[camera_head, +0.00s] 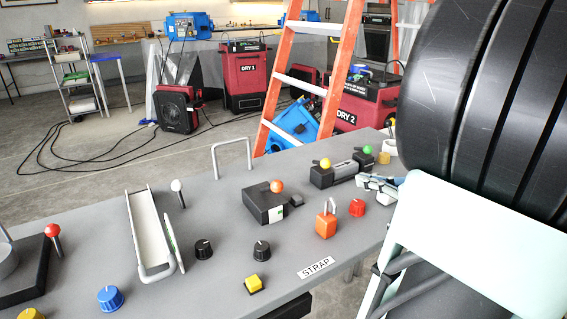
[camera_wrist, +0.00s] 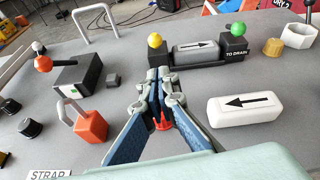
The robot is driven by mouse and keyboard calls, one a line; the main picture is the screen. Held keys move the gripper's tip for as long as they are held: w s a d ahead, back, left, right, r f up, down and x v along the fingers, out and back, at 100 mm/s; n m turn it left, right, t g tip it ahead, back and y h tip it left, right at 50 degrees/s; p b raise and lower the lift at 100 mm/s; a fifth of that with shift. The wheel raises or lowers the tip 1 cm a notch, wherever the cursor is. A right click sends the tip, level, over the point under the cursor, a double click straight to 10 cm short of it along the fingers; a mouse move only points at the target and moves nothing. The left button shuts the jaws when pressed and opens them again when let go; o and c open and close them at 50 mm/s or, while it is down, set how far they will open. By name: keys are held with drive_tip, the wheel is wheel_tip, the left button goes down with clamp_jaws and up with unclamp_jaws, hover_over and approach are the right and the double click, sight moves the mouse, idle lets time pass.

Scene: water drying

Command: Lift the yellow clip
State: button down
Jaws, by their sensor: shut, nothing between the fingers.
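A black clip with a yellow ball on top (camera_head: 326,163) stands at the left end of a grey cylinder with an arrow, at the bench's far side. In the wrist view the yellow ball (camera_wrist: 154,40) is just beyond my fingertips. My gripper (camera_wrist: 159,76) is shut and empty, its fingertips low over the bench in front of the clip; I cannot tell whether they touch it. In the head view my gripper (camera_head: 375,183) is at the right, near the clip. A matching clip with a green ball (camera_wrist: 238,30) stands at the cylinder's right end.
A red knob (camera_wrist: 162,123) shows between my fingers. An orange padlock (camera_wrist: 86,124) stands to their left, a white block with an arrow (camera_wrist: 245,108) to their right. A black box with an orange ball (camera_head: 266,206) is further left. Bare grey bench lies around them.

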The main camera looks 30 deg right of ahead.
sight(330, 173)
drive_tip(key=b+x, duration=0.2)
drive_tip(key=x, duration=0.6)
drive_tip(key=shift+w+a+f, duration=0.1)
drive_tip(key=shift+w+f, duration=0.05)
drive_tip(key=shift+f, duration=0.05)
drive_tip(key=shift+w+f+b, duration=0.1)
drive_tip(key=shift+w+b, duration=0.25)
drive_tip(key=shift+w, duration=0.35)
drive_tip(key=shift+a+p, duration=0.1)
drive_tip(key=shift+p, duration=0.25)
drive_tip(key=shift+r+p, duration=0.3)
drive_tip(key=shift+p, duration=0.4)
